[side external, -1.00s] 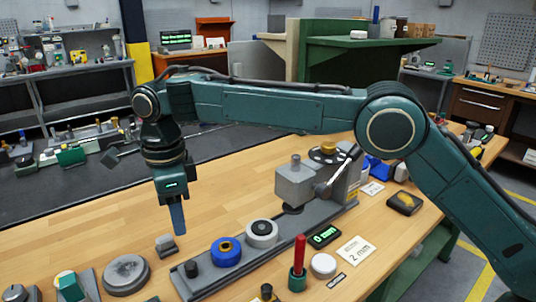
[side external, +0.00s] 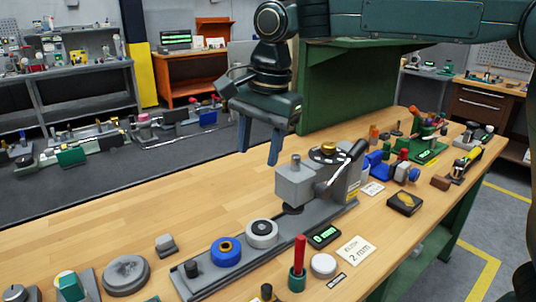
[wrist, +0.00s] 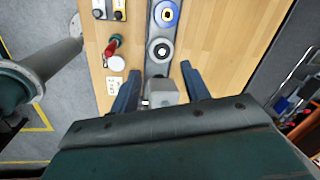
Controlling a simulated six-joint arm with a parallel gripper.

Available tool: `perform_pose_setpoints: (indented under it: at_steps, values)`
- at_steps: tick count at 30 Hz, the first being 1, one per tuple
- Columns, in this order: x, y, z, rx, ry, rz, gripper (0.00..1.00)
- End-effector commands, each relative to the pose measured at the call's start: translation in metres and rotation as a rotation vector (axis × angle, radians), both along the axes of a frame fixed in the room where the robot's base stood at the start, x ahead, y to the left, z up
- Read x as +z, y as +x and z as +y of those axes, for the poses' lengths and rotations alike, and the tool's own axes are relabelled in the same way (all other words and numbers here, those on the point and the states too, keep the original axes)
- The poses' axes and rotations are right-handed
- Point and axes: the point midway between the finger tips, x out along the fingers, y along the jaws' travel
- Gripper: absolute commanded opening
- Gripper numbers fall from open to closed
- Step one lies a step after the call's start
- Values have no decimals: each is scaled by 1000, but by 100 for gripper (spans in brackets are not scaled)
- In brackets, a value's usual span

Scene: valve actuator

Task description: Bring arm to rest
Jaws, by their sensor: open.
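My gripper (side external: 260,142) is raised above the wooden bench in the side view, its two blue-grey fingers spread and empty. It hangs up and to the left of the grey valve actuator block (side external: 295,185), apart from it. In the wrist view my gripper (wrist: 155,85) shows a finger on each side, with the grey block (wrist: 162,92) between and below them.
A red-handled tool stands in a green holder (side external: 298,275), beside a white round cap (side external: 323,265) and a "2 mm" card (side external: 356,250). A grey disc (side external: 126,276) lies at the front left. Several tools stand at the far right. The bench's left rear (side external: 170,215) is clear.

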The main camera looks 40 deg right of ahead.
Motion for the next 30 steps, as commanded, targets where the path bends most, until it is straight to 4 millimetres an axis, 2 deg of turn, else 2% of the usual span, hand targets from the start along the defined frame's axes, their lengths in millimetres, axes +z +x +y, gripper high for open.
perform_pose_setpoints:
  at_steps: [1, 6, 14, 23, 30]
  values:
    - [6, -8, -12, 35, -4, -16, 47]
    - [19, -36, -47, 180, -24, -69, 47]
    - [27, -85, -95, 401, -79, -148, 47]
    - [19, -147, -139, 650, -171, -232, 47]
    - [0, -197, -166, 847, -267, -289, 47]
